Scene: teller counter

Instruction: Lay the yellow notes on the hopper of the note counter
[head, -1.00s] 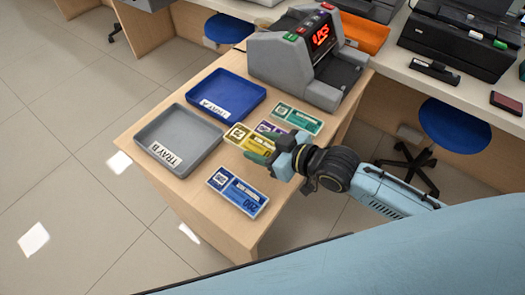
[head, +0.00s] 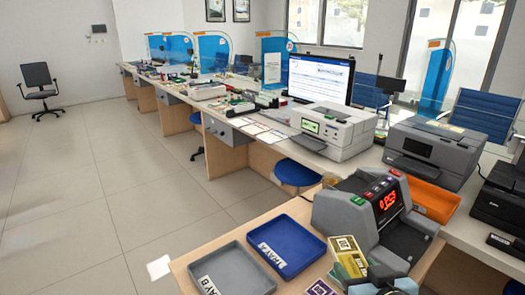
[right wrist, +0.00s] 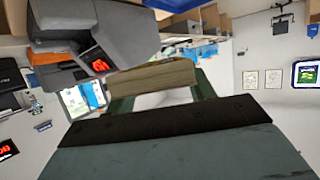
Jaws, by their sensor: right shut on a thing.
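The yellow notes (head: 348,258) are a banded bundle marked 20, tilted up in front of the note counter. My right gripper (head: 372,276) is shut on them, low at the picture's bottom edge. In the right wrist view the bundle (right wrist: 152,77) spans between the two fingers, edge toward the camera. The grey note counter (head: 345,215), with a red lit display, stands just behind the notes; they look apart from it, though the gap is hard to judge. Its hopper is not clearly seen. It also shows in the right wrist view (right wrist: 90,22). My left gripper is not in view.
Blue tray A (head: 283,236) and grey tray B (head: 230,272) sit left of the counter, both empty. Purple notes (head: 320,288) lie at the bottom edge. An orange tray (head: 436,200) and a printer (head: 428,150) stand behind on the long desk.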

